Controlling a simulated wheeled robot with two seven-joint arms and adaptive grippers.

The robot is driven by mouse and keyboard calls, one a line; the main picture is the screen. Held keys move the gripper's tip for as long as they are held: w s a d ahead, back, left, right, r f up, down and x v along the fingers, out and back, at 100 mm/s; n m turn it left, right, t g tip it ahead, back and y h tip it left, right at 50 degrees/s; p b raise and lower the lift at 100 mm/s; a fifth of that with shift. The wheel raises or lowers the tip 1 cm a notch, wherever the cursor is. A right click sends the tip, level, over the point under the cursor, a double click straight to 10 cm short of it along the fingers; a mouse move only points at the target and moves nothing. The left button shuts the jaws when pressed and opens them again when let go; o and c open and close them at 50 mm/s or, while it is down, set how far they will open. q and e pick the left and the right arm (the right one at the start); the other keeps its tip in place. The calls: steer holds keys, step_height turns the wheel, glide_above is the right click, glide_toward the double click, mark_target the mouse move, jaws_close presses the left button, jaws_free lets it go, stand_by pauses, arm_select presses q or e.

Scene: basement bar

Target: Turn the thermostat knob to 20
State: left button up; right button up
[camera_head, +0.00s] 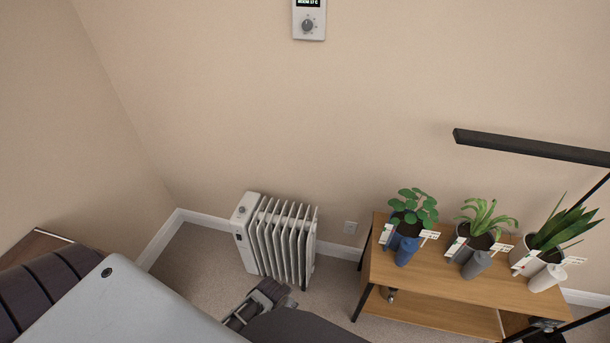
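The thermostat (309,18) is a small white unit on the beige wall at the top edge of the head view, with its upper part cut off. Its dark display (309,3) shows small green text that seems to include 17 C. Below the display is a round grey knob (307,25); its exact setting is too small to read. One dark gripper (279,293) shows low in the view, in front of the radiator and far below the thermostat. I cannot tell which arm it belongs to or whether its fingers are open. My other gripper is not visible.
A white oil radiator (278,240) stands on the carpet by the wall. A wooden shelf table (425,277) at right holds potted plants (413,212), small bottles and labels. A black lamp bar (530,147) reaches over it. The wall around the thermostat is clear.

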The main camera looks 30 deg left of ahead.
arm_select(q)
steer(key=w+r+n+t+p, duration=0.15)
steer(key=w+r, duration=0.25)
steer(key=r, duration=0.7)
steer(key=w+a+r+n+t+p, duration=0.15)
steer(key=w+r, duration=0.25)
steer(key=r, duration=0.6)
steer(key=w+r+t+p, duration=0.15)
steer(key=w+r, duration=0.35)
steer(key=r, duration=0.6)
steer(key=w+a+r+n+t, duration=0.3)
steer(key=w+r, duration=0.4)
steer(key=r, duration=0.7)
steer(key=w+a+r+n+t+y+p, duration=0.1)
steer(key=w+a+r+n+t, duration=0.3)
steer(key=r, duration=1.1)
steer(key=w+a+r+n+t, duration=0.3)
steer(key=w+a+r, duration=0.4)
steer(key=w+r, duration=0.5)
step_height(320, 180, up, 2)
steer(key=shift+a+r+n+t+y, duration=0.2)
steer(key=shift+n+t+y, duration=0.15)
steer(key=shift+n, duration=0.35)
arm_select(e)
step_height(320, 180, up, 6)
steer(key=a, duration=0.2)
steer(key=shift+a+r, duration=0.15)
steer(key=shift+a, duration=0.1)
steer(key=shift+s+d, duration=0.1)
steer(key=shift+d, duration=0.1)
